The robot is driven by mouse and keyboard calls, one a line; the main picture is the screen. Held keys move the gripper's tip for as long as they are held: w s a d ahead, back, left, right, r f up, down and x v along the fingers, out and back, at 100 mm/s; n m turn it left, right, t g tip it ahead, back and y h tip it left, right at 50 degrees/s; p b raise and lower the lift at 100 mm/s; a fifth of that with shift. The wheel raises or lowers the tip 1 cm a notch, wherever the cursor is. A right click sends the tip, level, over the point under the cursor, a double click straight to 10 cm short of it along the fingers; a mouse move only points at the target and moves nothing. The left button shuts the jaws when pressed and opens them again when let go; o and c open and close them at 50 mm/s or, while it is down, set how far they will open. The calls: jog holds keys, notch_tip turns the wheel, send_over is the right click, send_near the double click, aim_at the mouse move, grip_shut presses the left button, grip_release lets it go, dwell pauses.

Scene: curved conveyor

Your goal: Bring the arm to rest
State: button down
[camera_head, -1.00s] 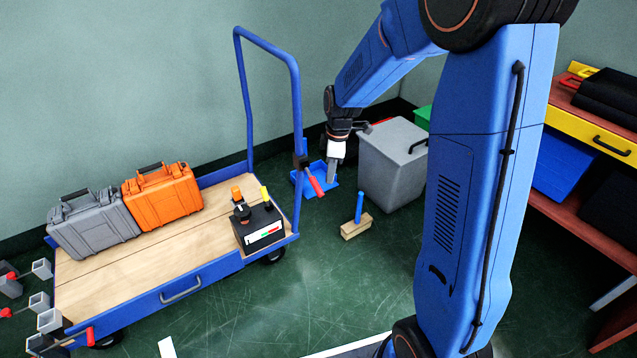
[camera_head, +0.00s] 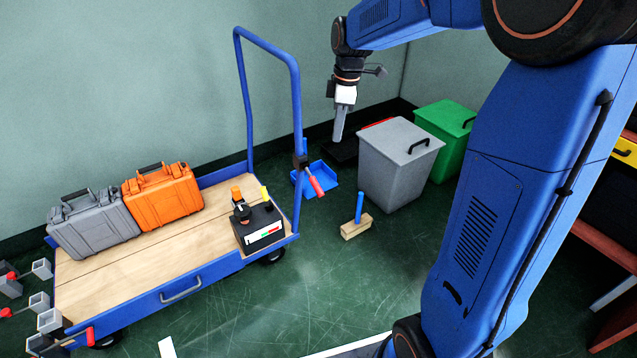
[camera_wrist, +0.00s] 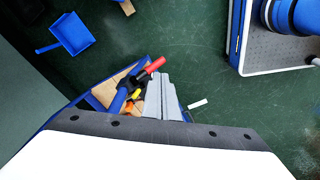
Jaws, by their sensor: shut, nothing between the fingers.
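My arm is blue with black joints and stands along the right side of the head view, its forearm reaching left across the top. My gripper (camera_head: 338,138) hangs pointing down in the air in front of the wall, up and to the left of the grey bin. Its fingers are together and hold nothing. In the wrist view the grey fingers (camera_wrist: 162,98) are closed, with the floor and part of the cart behind them.
A blue cart (camera_head: 182,288) bears a grey case (camera_head: 95,226), an orange case (camera_head: 163,195) and a black control box (camera_head: 258,228). A grey bin (camera_head: 393,170), green bin (camera_head: 445,125), blue dustpan (camera_head: 322,178) and wooden brush (camera_head: 355,226) stand on the floor. A workbench is at right.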

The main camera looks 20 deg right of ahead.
jog(key=shift+r, duration=0.5)
jog(key=s+d+r+m+t, duration=0.1)
jog(key=s+r+m, duration=0.15)
jog(key=s, duration=0.55)
jog(key=s+d+r+m+t, duration=0.15)
jog(key=s+m, duration=0.25)
jog(key=s, duration=0.4)
jog(key=s+f+m+t, duration=0.1)
jog(key=s+m, duration=0.3)
jog(key=s, duration=0.4)
jog(key=s+f+m+t+h, duration=0.1)
jog(key=s+f+m, duration=0.1)
jog(key=s, duration=0.6)
jog(key=shift+d+f+m, duration=0.35)
jog(key=shift+d+m, duration=0.1)
jog(key=shift+m, duration=0.4)
jog(key=shift+s+a, duration=0.1)
